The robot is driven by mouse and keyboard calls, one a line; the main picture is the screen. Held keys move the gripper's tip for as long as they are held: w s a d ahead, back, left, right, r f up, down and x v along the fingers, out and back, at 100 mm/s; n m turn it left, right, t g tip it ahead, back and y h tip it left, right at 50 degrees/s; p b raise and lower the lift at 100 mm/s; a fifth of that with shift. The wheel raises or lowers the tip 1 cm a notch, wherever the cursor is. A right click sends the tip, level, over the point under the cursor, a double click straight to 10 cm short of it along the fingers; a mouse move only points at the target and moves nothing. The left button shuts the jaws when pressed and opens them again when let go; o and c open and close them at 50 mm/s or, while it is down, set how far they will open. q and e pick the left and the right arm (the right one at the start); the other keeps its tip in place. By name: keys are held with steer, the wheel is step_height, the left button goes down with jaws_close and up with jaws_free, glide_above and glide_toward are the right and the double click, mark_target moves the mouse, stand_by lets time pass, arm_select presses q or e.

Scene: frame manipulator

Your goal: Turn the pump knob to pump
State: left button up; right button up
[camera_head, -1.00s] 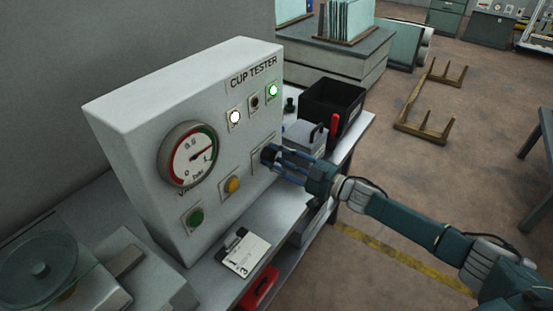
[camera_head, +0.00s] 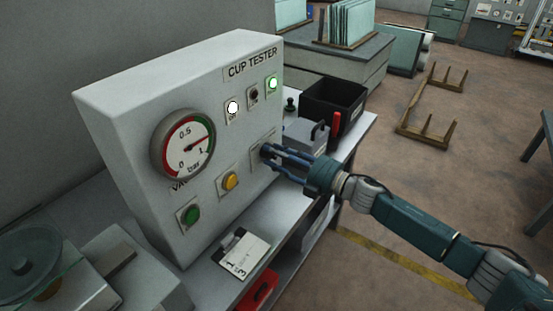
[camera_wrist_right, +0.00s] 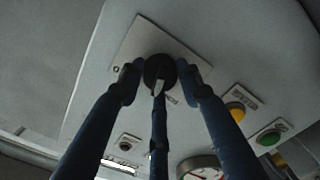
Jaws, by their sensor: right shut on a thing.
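The grey cup tester box (camera_head: 110,125) stands on a bench against the wall. Its dark pump knob shows in the right wrist view (camera_wrist_right: 157,69) on a pale plate, with a light pointer mark near its lower edge. My right gripper (camera_head: 269,153) reaches in from the right, at the lower right of the panel. Its blue-grey fingers are shut around the knob and largely hide it in the head view. In the right wrist view the fingertips (camera_wrist_right: 160,75) sit on either side of the knob. My left gripper is not in view.
The panel has a round gauge (camera_head: 182,146), a yellow button (camera_head: 230,181), a green button (camera_head: 191,215), a white lamp (camera_head: 232,107) and a green lamp (camera_head: 272,83). A black bin (camera_head: 335,98) stands behind my gripper. A card (camera_head: 244,254) lies on the bench in front.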

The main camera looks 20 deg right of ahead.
steer(key=n, duration=0.1)
steer(key=n+b, duration=0.1)
steer(key=n, duration=0.1)
steer(key=n+b, duration=0.1)
steer(key=n, duration=0.1)
steer(key=shift+s+a, duration=0.15)
steer(key=shift+a, duration=0.1)
steer(key=shift+f+n+b, duration=0.2)
steer(key=shift+n+b, duration=0.15)
steer(key=shift+n, duration=0.05)
steer(key=o, duration=1.1)
steer(key=shift+s, duration=0.1)
steer(key=shift+r, duration=0.1)
steer(key=shift+s+d, duration=0.25)
steer(key=shift+d, duration=0.1)
steer(key=v, duration=1.1)
steer(key=shift+s+a, duration=0.1)
